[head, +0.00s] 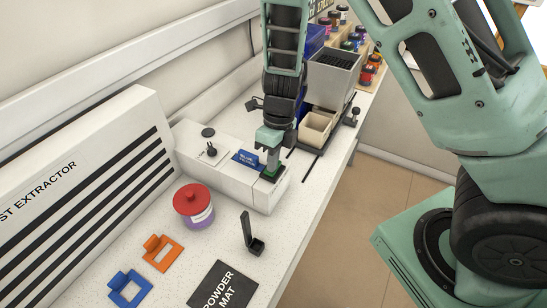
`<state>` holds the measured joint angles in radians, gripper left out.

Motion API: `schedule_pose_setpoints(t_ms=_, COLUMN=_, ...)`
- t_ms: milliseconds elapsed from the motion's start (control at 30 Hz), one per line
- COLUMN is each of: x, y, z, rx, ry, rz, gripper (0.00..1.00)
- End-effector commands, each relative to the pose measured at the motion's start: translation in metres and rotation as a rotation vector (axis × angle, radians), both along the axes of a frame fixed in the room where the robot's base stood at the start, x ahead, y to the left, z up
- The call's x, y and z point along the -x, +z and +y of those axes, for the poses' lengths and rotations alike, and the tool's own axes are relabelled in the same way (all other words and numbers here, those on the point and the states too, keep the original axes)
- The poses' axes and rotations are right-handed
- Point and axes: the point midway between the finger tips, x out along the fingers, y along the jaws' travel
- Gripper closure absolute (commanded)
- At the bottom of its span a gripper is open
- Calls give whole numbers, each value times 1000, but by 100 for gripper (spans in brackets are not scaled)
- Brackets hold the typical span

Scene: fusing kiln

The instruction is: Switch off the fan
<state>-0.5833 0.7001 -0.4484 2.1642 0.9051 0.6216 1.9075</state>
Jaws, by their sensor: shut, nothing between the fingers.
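The fan appears to be the white dust extractor (75,190) with black slots at the left; its label is partly cut off. My gripper (270,172) points down at the box's right end, with shut, empty fingers. A small dark and green part (266,177) shows at the fingertips; it may be a switch. The fingers partly hide it, so I cannot tell its position or whether they touch it.
A red-lidded jar (193,204), a small black holder (252,240), an orange piece (160,252), a blue piece (129,288) and a powder mat (223,288) lie in front. Grey and beige bins (333,79) and several colored jars stand behind my gripper. The floor (360,215) right of the table is clear.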

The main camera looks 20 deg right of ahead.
Motion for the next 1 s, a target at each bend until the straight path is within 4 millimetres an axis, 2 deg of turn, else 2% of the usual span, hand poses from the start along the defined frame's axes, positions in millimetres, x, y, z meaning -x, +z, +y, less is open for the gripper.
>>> schedule_pose_setpoints(t_ms=400, x=-8, y=1, z=-13, rx=4, ry=-4, rz=1, gripper=100)
schedule_pose_setpoints(t_ms=767, x=-9, y=1, z=-14, rx=1, ry=-1, rz=1, gripper=100)
schedule_pose_setpoints(t_ms=1000, x=-11, y=18, z=-23, rx=1, ry=-3, rz=1, gripper=100)
